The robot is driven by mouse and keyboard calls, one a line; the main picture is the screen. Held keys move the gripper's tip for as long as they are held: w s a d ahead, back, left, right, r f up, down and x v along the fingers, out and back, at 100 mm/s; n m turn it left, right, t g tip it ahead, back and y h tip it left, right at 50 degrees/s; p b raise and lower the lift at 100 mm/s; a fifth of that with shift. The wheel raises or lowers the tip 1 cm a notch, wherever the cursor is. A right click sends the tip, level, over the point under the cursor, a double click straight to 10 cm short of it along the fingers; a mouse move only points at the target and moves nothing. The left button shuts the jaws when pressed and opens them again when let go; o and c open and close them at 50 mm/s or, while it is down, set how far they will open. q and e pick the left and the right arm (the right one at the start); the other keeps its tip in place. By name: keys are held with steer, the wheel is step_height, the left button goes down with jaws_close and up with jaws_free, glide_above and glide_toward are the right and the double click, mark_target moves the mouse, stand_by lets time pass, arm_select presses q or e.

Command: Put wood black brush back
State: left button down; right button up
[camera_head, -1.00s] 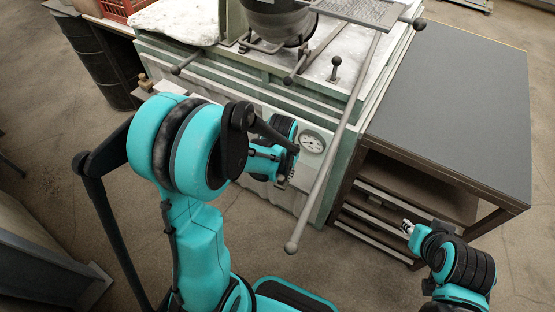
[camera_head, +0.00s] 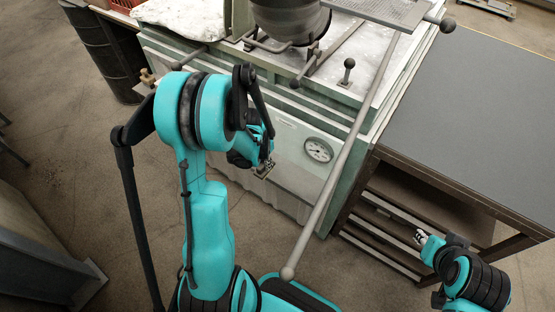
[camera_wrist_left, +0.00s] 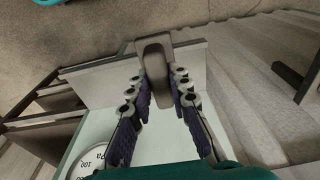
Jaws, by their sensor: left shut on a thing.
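My left gripper (camera_head: 264,168) is low in front of the pale green machine's front panel, left of the round gauge. Its arm partly hides it in the head view. In the left wrist view the gripper (camera_wrist_left: 160,84) is shut on a smooth grey-brown piece with a rounded end (camera_wrist_left: 154,62), which looks like the brush's handle. The rest of the brush is not clear, and no black bristles show. My right gripper (camera_head: 421,238) is small at the lower right, in front of the side table's shelves; its fingers are too small to judge.
The machine (camera_head: 350,98) carries a grey pot (camera_head: 290,20) and lever knobs. A long grey rod (camera_head: 335,170) with a ball end slants down in front, right of my left gripper. The gauge (camera_head: 318,150) is close by. A grey-topped table (camera_head: 470,110) stands right.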

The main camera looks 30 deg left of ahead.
arm_select(q)
steer(key=w+b, duration=0.1)
steer(key=w, duration=0.7)
steer(key=f+b, duration=0.1)
steer(key=f, duration=0.1)
steer(key=f+b, duration=0.1)
steer(key=f, duration=0.4)
steer(key=shift+w+d+b, duration=0.1)
steer(key=shift+d+b, duration=0.2)
steer(key=shift+b, duration=0.1)
steer(key=shift+w+f, duration=0.15)
steer(key=shift+w, duration=0.05)
steer(key=c, duration=1.8)
jaws_free()
steer(key=shift+c, duration=0.2)
steer(key=o, duration=0.4)
